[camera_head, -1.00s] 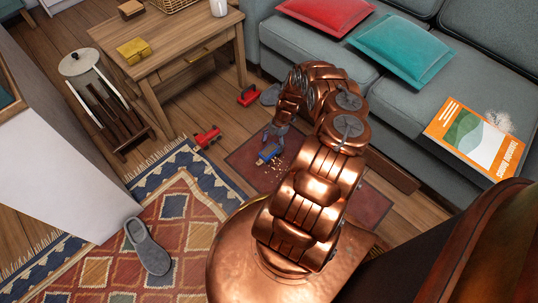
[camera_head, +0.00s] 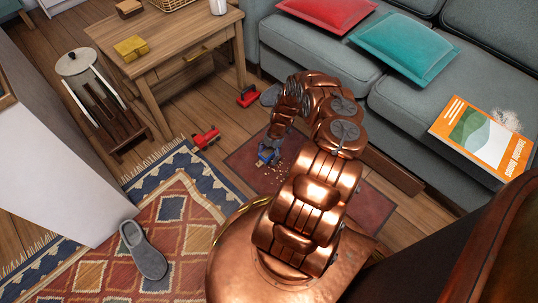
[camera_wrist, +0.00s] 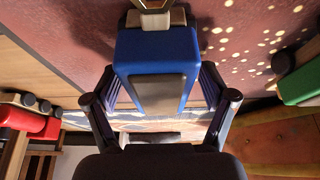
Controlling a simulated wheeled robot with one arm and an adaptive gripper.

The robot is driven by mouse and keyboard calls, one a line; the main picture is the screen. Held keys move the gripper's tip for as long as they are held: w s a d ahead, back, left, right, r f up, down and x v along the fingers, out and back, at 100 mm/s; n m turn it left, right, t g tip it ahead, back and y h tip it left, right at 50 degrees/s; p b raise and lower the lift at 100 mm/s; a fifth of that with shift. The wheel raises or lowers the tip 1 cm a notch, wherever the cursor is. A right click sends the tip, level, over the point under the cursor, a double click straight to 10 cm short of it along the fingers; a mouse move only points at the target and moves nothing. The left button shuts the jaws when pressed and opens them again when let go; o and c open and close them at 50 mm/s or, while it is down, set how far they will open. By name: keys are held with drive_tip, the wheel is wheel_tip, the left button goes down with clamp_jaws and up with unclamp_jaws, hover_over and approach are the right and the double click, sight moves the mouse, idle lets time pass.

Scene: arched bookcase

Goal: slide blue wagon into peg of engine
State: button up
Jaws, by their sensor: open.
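The blue wagon (camera_head: 267,156) is on the dark red mat, right below my gripper (camera_head: 271,147), which partly covers it in the head view. In the wrist view the blue wagon (camera_wrist: 158,48) fills the middle, between the two spread fingers of my gripper (camera_wrist: 158,75). The fingers are open, one along each side; I cannot tell whether they touch it. A red toy vehicle (camera_head: 206,138) stands at the rug's edge to the left, and another red one (camera_head: 248,96) stands near the table leg. I cannot tell which is the engine, and no peg is clear.
A green toy piece (camera_wrist: 302,84) is at the right in the wrist view. Pale specks lie on the mat (camera_head: 330,196). A wooden table (camera_head: 180,62) stands at the back left and a grey sofa (camera_head: 330,62) at the right. A slipper (camera_head: 143,250) lies on the patterned rug.

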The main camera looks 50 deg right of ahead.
drive_tip(key=shift+f+p, duration=0.25)
drive_tip(key=shift+p, duration=0.1)
idle(0.4)
drive_tip(key=c, duration=1.3)
drive_tip(key=shift+r+b, duration=0.15)
drive_tip(key=shift+b, duration=0.4)
